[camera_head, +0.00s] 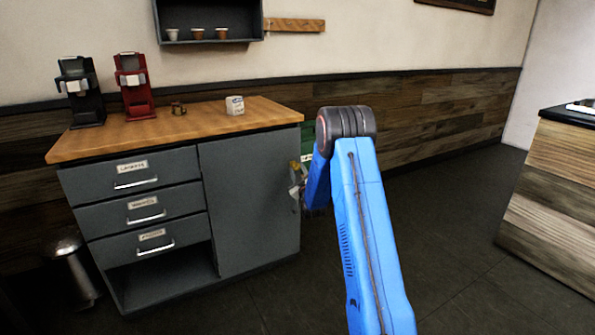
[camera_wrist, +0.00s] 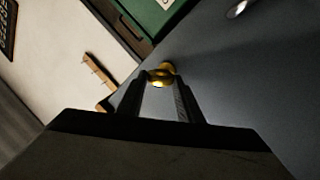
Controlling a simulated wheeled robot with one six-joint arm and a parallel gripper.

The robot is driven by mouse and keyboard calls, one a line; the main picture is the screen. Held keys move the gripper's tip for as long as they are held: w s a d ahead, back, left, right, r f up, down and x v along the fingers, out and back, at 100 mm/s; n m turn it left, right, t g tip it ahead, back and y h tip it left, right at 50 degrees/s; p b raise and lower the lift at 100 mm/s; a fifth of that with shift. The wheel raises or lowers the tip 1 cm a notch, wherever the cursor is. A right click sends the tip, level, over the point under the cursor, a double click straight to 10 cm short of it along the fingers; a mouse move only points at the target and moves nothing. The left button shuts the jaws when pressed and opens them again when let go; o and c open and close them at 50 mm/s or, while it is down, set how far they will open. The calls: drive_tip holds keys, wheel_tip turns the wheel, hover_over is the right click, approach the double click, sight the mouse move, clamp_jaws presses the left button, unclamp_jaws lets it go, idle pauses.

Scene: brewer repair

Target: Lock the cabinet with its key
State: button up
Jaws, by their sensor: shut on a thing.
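The grey cabinet has a flat door (camera_head: 250,205) on its right side, which looks closed. My gripper (camera_head: 299,191) is at the door's right edge, partly hidden by my blue arm. In the wrist view my gripper (camera_wrist: 161,84) is shut on a small brass key (camera_wrist: 164,71), with the grey door surface (camera_wrist: 250,85) close behind it. The key's shaft and the lock are hidden, so I cannot tell whether the key is inside the lock.
Three labelled drawers (camera_head: 140,212) are left of the door. A black brewer (camera_head: 80,92), a red brewer (camera_head: 133,87) and a white container (camera_head: 235,105) stand on the wooden top. A green object (camera_head: 307,142) is beyond the cabinet's right side. Floor on the right is clear.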

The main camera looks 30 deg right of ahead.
drive_tip(key=n, duration=0.2)
drive_tip(key=n+t+y, duration=0.1)
drive_tip(key=n, duration=0.1)
drive_tip(key=n+y, duration=0.1)
drive_tip(key=n, duration=0.2)
drive_tip(key=shift+f, duration=0.25)
drive_tip(key=n+y, duration=0.1)
drive_tip(key=n, duration=0.2)
drive_tip(key=n+t+y, duration=0.1)
drive_tip(key=n+y, duration=0.1)
drive_tip(key=n, duration=0.1)
drive_tip(key=shift+d+f+n, duration=0.15)
drive_tip(key=shift+n, duration=0.45)
drive_tip(key=o, duration=1)
drive_tip(key=shift+o, duration=0.2)
drive_tip(key=v, duration=1.7)
drive_tip(key=shift+s+d, duration=0.15)
drive_tip(key=shift+s, duration=0.05)
